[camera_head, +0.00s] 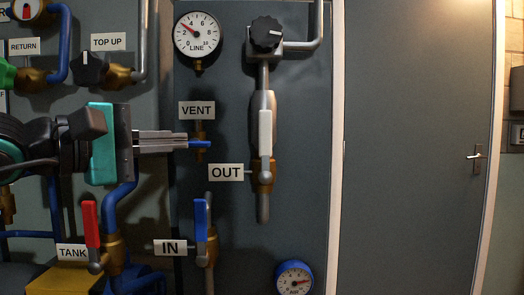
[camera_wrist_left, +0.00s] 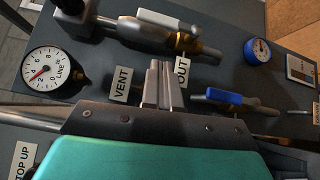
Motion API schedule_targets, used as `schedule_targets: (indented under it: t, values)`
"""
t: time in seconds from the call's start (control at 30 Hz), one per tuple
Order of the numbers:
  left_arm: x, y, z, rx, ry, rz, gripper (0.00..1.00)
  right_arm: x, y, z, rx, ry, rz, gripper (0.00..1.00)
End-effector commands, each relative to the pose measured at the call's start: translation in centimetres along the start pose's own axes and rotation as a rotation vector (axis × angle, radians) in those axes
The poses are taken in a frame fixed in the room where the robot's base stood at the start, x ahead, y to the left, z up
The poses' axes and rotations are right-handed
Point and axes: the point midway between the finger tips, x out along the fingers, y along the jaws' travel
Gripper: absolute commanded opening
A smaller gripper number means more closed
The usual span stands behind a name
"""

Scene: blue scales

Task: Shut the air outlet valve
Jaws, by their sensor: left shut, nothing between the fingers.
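The outlet valve labelled OUT (camera_head: 226,172) has a white lever (camera_head: 265,132) that stands upright, in line with its vertical pipe, above a brass fitting (camera_head: 263,176). In the left wrist view the white lever (camera_wrist_left: 167,19) is at the top, beyond my fingertips. My left gripper (camera_head: 185,141) comes in from the left and points right. Its fingers are shut with nothing between them, to the left of the white lever and apart from it. In the left wrist view the shut fingertips (camera_wrist_left: 163,66) show between the VENT and OUT labels. My right gripper is not in view.
A small blue vent handle (camera_head: 200,144) is close by my fingertips; I cannot tell if they touch. The IN valve's blue lever (camera_head: 200,219) and the tank valve's red lever (camera_head: 91,223) are below. A black knob (camera_head: 266,32) is above. The panel right of the outlet pipe is clear.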

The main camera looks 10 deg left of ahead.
Motion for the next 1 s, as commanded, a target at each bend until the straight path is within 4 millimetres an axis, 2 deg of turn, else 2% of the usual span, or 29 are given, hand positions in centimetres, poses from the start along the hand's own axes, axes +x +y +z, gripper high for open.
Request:
schedule_targets:
  t: [0.1,0.27,0.47,0.83,1.0]
  values:
    - [-0.9,0.7,-0.6,0.09,0.055,0.017,0.0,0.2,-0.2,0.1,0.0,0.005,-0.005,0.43]
    - [-0.2,1.1,-0.8,0.104,0.064,0.021,0.0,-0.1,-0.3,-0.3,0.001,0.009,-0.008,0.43]
    - [2.5,1.3,-0.8,0.098,0.059,0.022,0.0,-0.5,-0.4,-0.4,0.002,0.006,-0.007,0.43]
    - [9.4,1.2,-1.2,0.098,0.059,0.019,0.0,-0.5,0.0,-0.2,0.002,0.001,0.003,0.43]
    - [11.0,1.0,0.5,0.101,0.059,0.02,0.0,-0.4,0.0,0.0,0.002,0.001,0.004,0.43]
